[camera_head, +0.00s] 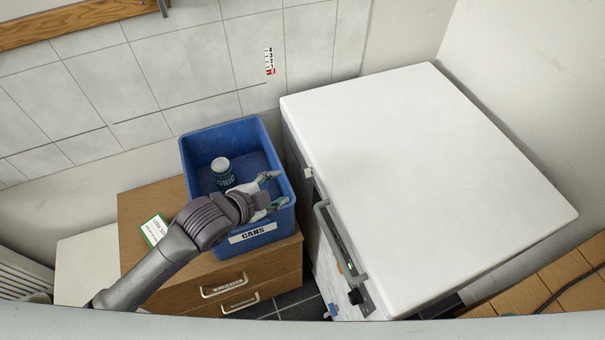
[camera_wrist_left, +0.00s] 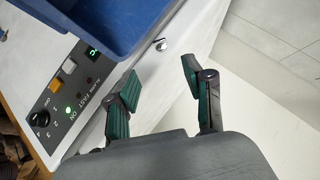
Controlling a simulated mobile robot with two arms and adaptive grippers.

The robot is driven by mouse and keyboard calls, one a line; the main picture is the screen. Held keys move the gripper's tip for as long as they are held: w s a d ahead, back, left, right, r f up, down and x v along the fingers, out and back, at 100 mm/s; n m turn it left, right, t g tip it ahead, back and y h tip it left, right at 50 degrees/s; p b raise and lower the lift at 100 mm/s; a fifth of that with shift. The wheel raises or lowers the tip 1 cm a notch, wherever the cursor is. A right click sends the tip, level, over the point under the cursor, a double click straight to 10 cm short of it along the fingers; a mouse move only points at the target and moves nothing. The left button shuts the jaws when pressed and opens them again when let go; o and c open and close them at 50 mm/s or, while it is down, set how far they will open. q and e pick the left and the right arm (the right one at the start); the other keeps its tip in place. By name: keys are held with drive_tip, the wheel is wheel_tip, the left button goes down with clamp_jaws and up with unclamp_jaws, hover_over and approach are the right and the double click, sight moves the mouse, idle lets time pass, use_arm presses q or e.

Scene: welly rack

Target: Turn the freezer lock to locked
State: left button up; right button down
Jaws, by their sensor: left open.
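The white chest freezer (camera_head: 430,180) stands at the right with its lid shut. A grey handle (camera_head: 328,232) runs along its left side. In the left wrist view, its control panel (camera_wrist_left: 68,95) shows a black dial, an orange and a white switch and a lit green lamp. A small round silver fitting (camera_wrist_left: 161,45), which looks like the lock, sits beyond the panel; its turn position is too small to tell. My left gripper (camera_head: 275,190) is open and empty above the right side of the blue bin, apart from the freezer. Its two fingers (camera_wrist_left: 160,78) are spread in the wrist view. My right gripper is not in view.
The blue bin (camera_head: 255,241) labelled CANS holds a green can (camera_head: 222,174) and stands on a wooden drawer unit (camera_head: 150,210), close to the freezer's left side. A tiled wall (camera_head: 110,80) is behind. A narrow floor gap (camera_head: 295,300) lies between drawers and freezer.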

sight(307, 173)
use_arm(q)
drive_tip(key=x, duration=1.2)
drive_tip(key=shift+w+d+f, duration=0.1)
drive_tip(key=shift+d+f, duration=0.05)
drive_tip(key=shift+p, duration=0.3)
clamp_jaws()
